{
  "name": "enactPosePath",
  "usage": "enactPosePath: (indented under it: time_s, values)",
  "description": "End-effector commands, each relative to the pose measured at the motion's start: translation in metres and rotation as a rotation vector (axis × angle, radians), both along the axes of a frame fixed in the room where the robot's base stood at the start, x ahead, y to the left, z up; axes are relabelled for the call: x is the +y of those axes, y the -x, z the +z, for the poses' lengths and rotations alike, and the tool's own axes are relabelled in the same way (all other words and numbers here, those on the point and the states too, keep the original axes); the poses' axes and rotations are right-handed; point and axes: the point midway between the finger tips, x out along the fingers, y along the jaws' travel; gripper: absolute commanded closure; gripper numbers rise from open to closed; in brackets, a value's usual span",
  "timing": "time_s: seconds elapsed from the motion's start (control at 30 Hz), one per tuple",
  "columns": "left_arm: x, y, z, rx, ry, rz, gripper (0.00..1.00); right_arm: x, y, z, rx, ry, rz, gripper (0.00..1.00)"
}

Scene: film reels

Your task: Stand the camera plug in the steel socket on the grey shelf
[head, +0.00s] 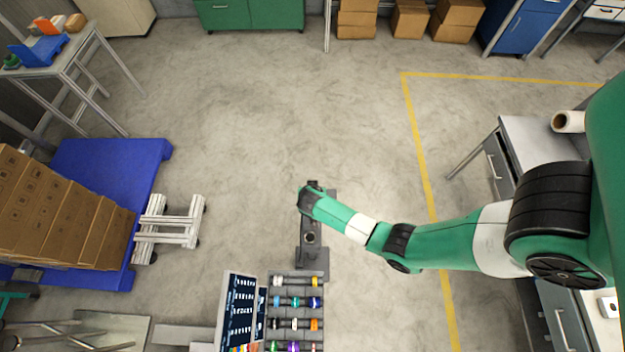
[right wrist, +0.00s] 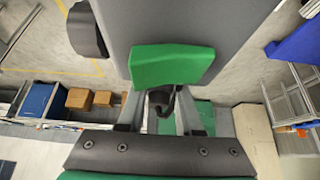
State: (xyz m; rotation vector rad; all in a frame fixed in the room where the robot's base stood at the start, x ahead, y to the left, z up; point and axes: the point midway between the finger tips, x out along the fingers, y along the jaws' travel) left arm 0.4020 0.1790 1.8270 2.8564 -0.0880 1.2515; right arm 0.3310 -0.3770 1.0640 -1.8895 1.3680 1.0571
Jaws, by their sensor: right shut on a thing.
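My right gripper (right wrist: 158,112) shows in the right wrist view, its two grey fingers shut on a black part (right wrist: 160,98). Just beyond the fingers are a green block and a large dark grey body (right wrist: 200,25) with a black knob, apparently the camera plug; how these parts join is unclear. In the head view the right arm reaches in from the right and ends over the far part of the grey shelf (head: 312,265), hiding its gripper and most of the load. The steel socket (head: 310,238) is a small round dark opening on the shelf, nearer than the arm's end. My left gripper is not in view.
A rack of coloured reels (head: 295,302) and a dark label panel (head: 238,312) stand just in front of the shelf. The floor beyond is clear.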

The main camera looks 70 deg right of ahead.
Motion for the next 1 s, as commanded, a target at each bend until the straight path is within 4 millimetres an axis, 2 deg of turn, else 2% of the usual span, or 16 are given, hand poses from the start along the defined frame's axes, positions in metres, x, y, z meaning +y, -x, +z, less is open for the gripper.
enactPosePath:
  time_s: [0.03,0.07,0.23,0.5,0.63,1.0]
  values:
    - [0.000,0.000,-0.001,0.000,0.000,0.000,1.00,0.000,0.000,-0.002,0.000,-0.001,0.000,1.00]
    - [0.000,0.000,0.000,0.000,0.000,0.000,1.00,0.000,0.000,-0.001,0.000,-0.001,0.000,0.61]
    - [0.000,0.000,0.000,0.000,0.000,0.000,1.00,0.000,0.000,-0.001,0.000,-0.001,0.000,0.31]
    - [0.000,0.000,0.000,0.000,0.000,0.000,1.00,0.000,0.000,-0.001,0.000,-0.001,0.000,0.31]
    - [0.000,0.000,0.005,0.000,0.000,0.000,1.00,0.005,0.002,0.009,0.000,0.000,0.001,0.31]
    - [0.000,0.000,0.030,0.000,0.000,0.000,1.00,0.046,0.014,0.079,-0.003,-0.001,0.004,0.31]
